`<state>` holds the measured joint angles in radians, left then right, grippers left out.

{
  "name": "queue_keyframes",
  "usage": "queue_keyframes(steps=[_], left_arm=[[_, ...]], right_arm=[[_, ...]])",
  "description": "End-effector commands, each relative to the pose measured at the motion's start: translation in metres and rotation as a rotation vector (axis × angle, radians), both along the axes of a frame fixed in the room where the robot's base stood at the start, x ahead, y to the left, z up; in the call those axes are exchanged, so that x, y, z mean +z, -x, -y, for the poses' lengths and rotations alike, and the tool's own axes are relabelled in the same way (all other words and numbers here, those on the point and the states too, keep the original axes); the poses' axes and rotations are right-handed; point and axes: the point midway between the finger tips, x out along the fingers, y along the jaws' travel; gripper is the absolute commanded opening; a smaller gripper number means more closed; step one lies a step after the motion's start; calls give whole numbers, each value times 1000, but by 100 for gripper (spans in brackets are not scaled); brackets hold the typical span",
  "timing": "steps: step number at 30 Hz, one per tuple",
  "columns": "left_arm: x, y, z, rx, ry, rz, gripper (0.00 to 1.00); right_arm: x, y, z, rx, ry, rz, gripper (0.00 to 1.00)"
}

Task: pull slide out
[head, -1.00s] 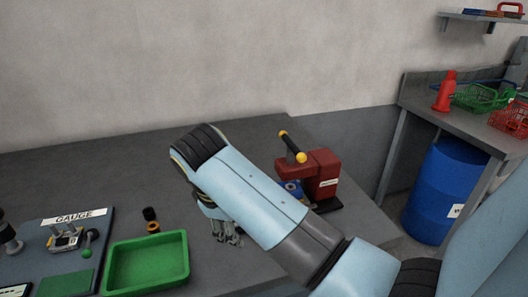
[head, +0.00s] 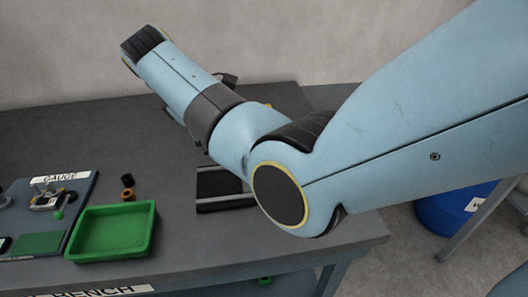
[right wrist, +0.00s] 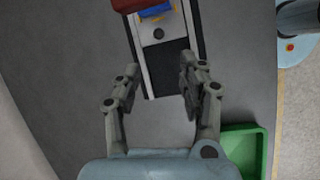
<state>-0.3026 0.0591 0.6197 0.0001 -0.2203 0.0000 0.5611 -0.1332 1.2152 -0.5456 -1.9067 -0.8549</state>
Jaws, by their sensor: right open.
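The slide (right wrist: 158,34) shows in the right wrist view as a grey plate with a dark round spot, lying in a dark base with pale side rails. A blue part (right wrist: 155,12) sits on its far end, beneath the red press body (right wrist: 135,4). My right gripper (right wrist: 158,82) is open and empty, with its fingers on either side of the base's near end; I cannot tell its height above it. In the head view the near end of the dark base (head: 222,188) shows, while my right arm hides the press and the gripper. My left gripper is out of view.
A green tray (head: 112,232) stands on the grey bench left of the base, with a small black and brown part (head: 127,187) behind it. A gauge board (head: 50,212) lies further left. A blue barrel (head: 450,213) stands on the floor at right.

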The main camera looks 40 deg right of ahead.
Motion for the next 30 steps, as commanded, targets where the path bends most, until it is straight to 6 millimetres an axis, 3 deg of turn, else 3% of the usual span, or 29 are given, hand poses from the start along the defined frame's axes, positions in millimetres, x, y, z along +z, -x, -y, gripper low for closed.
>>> queue_keyframes(steps=[5,12,19,24,30], left_arm=[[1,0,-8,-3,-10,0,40],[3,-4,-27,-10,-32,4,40],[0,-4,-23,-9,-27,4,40],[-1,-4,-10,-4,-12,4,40],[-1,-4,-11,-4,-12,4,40]], right_arm=[[-10,2,5,1,3,-6,42],[-52,9,23,0,3,-6,42],[-87,13,38,1,1,-4,42],[-97,14,43,1,1,-2,42],[-98,14,43,1,1,-1,42]])
